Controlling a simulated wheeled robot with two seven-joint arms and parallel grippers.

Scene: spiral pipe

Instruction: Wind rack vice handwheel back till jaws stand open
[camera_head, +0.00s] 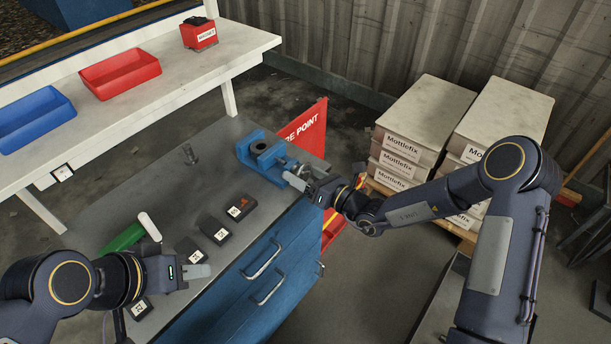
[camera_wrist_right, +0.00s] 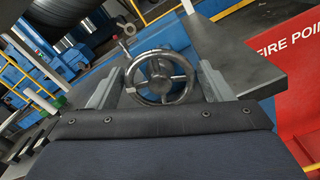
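The blue vice (camera_head: 255,160) stands on the right end of the grey bench, a dark round piece on its top. How far its jaws stand apart I cannot tell. Its metal handwheel (camera_wrist_right: 162,77), spoked with a round hub, faces the right wrist camera. My right gripper (camera_head: 295,178) is at the wheel's side of the vice. In the right wrist view its two fingers stand apart, one on each side of the wheel, with a visible gap to the rim. My left gripper (camera_head: 197,271) is over the bench's front edge, away from the vice; its finger gap is not clear.
Several black labelled boxes (camera_head: 238,207) and a green, white-ended item (camera_head: 128,236) lie on the bench (camera_head: 150,190). A red fire-point panel (camera_head: 311,128) rises behind the vice. Stacked Mottlefix boxes (camera_head: 402,148) stand to the right.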

